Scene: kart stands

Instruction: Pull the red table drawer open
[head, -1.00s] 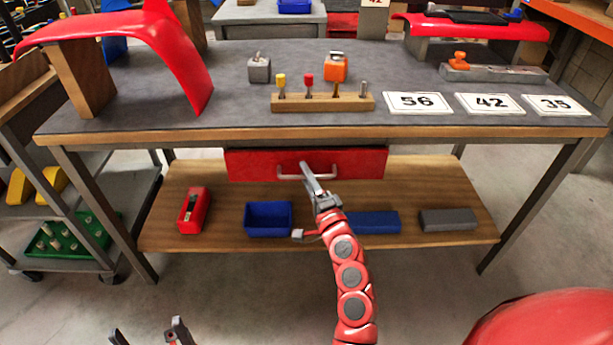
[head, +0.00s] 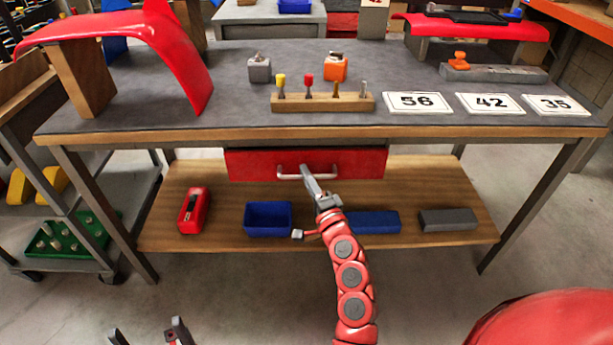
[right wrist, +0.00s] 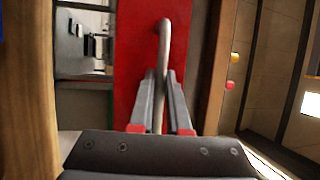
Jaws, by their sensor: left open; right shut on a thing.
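The red drawer (head: 350,163) is under the grey tabletop and looks shut or nearly so. Its metal bar handle (head: 290,177) runs across the front. My right gripper (head: 306,170) reaches up to the handle from below and is shut on it. In the right wrist view the handle (right wrist: 165,45) passes between the two fingers (right wrist: 160,100), with the red drawer front (right wrist: 128,60) behind it. My left gripper (head: 150,335) is at the bottom edge of the head view, open and empty, far from the drawer.
The table (head: 240,118) carries a wooden peg block (head: 322,103), number cards and small blocks. On the lower shelf (head: 330,233) are a red object (head: 194,210), a blue bin (head: 268,217), a blue block (head: 374,222) and a grey block (head: 447,220). The floor in front is clear.

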